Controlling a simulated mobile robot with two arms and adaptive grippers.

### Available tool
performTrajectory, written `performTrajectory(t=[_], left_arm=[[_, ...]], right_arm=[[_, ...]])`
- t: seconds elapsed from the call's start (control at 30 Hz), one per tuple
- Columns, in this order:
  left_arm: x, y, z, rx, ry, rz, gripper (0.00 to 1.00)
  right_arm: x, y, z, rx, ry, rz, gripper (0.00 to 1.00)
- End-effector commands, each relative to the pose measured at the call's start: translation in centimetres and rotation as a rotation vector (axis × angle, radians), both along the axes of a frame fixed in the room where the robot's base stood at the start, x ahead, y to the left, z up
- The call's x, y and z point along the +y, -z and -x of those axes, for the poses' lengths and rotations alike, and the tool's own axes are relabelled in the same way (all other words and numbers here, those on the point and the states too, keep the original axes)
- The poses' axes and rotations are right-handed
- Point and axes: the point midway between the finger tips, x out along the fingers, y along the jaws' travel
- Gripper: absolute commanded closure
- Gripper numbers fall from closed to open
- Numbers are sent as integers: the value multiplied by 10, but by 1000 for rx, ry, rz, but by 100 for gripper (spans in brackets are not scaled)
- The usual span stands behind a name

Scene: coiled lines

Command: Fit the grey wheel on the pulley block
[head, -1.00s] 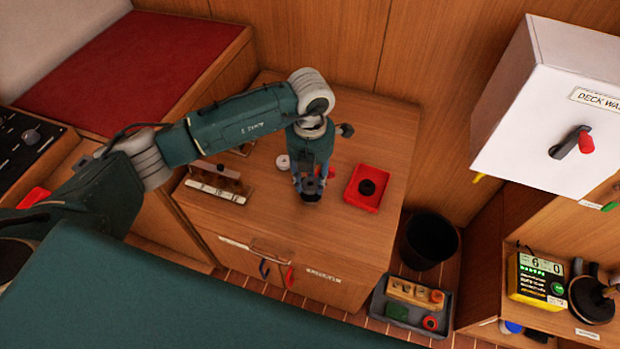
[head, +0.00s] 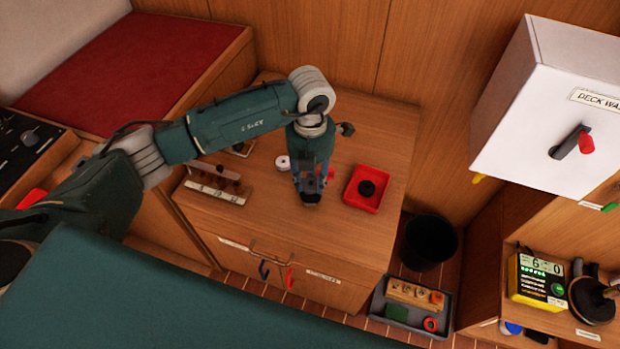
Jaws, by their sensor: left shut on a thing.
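My left gripper (head: 310,186) is low over the front middle of the wooden cabinet top, pointing down. It is shut on a small dark piece that looks like the grey wheel, mostly hidden by the fingers. A dark shape (head: 311,198) shows right at the fingertips; I cannot tell whether it is the held piece or the pulley block under it. I cannot tell whether wheel and block touch. A small red part (head: 331,173) shows just right of the fingers. My right gripper is not in view.
A red tray (head: 352,201) holding a black ring (head: 367,188) lies right of the gripper. A white wheel (head: 283,162) lies to its left, near a labelled rack (head: 216,194). A black bin (head: 429,241) and a grey tray (head: 377,299) stand on the floor.

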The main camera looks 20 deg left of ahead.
Motion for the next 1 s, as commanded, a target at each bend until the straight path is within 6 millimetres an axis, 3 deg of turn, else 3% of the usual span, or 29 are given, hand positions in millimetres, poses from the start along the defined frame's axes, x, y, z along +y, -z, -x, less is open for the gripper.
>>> performTrajectory(t=[1.0], left_arm=[[0, 2, 0, -1, 0, 0, 89]], right_arm=[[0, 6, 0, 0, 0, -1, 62]])
